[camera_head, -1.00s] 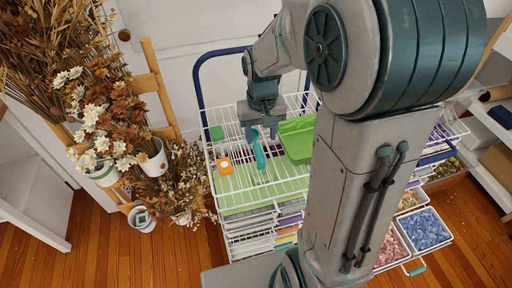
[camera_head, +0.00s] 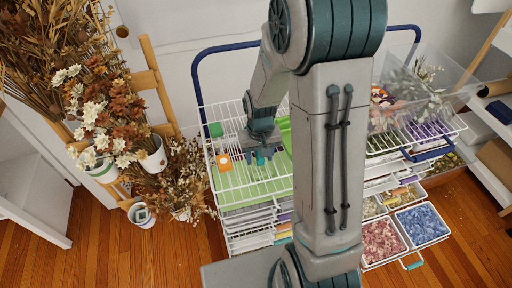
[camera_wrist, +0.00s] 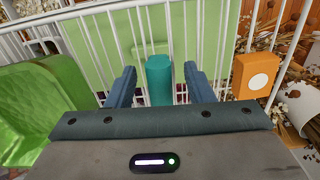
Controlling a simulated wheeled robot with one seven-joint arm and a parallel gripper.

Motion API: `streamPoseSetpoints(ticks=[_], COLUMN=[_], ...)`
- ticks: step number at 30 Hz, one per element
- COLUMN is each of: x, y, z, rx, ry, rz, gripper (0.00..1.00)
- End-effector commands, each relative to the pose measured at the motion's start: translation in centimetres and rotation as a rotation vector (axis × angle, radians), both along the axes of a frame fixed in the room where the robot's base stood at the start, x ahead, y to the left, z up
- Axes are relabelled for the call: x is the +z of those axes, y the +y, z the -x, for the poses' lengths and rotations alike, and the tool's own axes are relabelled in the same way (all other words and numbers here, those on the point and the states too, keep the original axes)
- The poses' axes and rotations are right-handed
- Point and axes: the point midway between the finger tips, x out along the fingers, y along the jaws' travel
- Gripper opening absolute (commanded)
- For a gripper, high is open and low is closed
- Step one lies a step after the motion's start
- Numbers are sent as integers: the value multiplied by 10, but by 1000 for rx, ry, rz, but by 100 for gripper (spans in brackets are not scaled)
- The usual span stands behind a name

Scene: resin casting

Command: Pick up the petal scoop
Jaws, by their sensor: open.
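The petal scoop shows as a teal, rounded handle (camera_wrist: 159,82) in the wrist view; its far part cannot be made out. It is at the white wire rack (camera_head: 228,196) on the cart. My gripper (camera_head: 260,157) is low over the rack. Its two blue-grey fingers (camera_wrist: 159,69) are open, one on each side of the teal handle, with a small gap on both sides. In the head view the handle is mostly hidden by my gripper.
A bright green bin (camera_wrist: 35,105) stands close on one side, and an orange block with a white disc (camera_wrist: 257,77) on the other. A green block (camera_head: 216,130) sits at the rack's back left. A clear tub (camera_head: 420,85) of dried flowers is at the right.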

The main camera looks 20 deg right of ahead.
Motion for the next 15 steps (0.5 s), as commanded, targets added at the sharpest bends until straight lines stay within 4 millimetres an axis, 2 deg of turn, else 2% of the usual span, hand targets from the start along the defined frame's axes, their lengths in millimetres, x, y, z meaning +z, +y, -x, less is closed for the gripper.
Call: streamPoseSetpoints(ticks=[5,10,15], x=[0,0,0], y=[0,0,0], z=[0,0,0], rx=[0,0,0], ry=[0,0,0], rz=[0,0,0], gripper=[48,0,0])
